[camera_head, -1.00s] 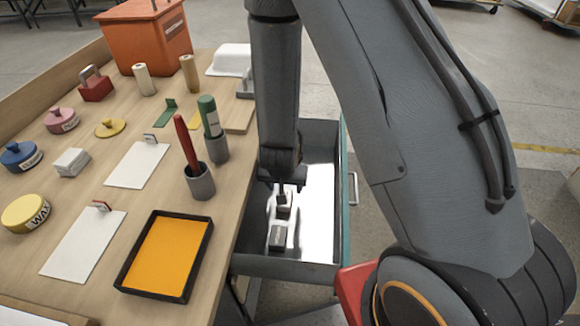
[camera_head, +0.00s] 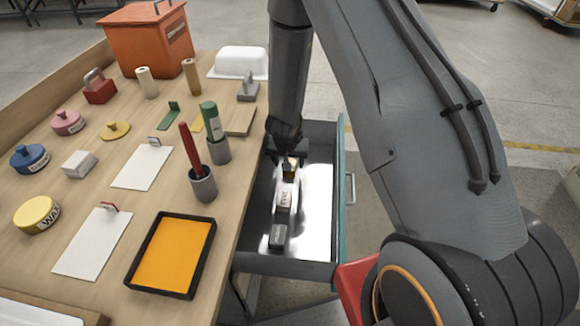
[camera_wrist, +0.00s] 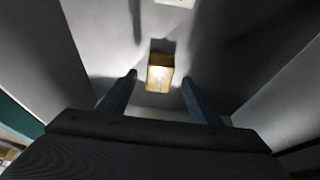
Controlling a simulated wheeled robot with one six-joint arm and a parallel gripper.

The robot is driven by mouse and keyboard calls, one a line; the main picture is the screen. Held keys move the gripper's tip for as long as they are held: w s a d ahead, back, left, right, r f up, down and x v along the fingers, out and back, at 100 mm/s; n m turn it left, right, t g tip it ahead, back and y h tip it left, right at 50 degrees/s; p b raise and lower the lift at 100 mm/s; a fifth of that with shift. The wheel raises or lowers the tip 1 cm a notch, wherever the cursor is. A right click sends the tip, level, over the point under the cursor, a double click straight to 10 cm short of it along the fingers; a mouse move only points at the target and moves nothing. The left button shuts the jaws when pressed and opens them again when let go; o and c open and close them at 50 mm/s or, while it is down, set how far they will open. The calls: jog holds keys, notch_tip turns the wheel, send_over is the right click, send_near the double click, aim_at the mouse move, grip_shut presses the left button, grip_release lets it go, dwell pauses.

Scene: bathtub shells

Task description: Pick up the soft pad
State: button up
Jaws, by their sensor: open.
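My gripper (camera_head: 289,157) reaches down into the open drawer (camera_head: 318,200) beside the table. In the wrist view, its two fingers (camera_wrist: 159,78) are apart, with a small yellow-tan block (camera_wrist: 160,71) between and just beyond their tips. The block, which may be the soft pad, also shows under the gripper in the head view (camera_head: 291,171). I see no clear contact between fingers and block. A pale labelled block (camera_head: 284,196) and a dark grey block (camera_head: 278,236) lie nearer in the drawer; their labels are too small to read.
The drawer's walls surround the gripper closely. On the table at left are a black tray with an orange floor (camera_head: 173,257), two cups (camera_head: 202,184) holding red and green items, white plates (camera_head: 92,243), coloured tubs (camera_head: 38,214) and an orange box (camera_head: 150,42).

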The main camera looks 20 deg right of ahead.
jog(key=shift+x, duration=1.55)
jog(key=shift+r, duration=0.1)
jog(key=c, duration=1.1)
jog(key=shift+c, duration=0.2)
jog(key=shift+r, duration=0.5)
jog(key=s, duration=0.2)
jog(key=s+r+b, duration=0.1)
jog(key=s, duration=0.1)
jog(key=shift+a+b, duration=0.25)
jog(key=shift+b, duration=0.05)
notch_tip(320, 180, up, 13)
jog(key=p, duration=0.5)
jog(key=shift+p, duration=0.4)
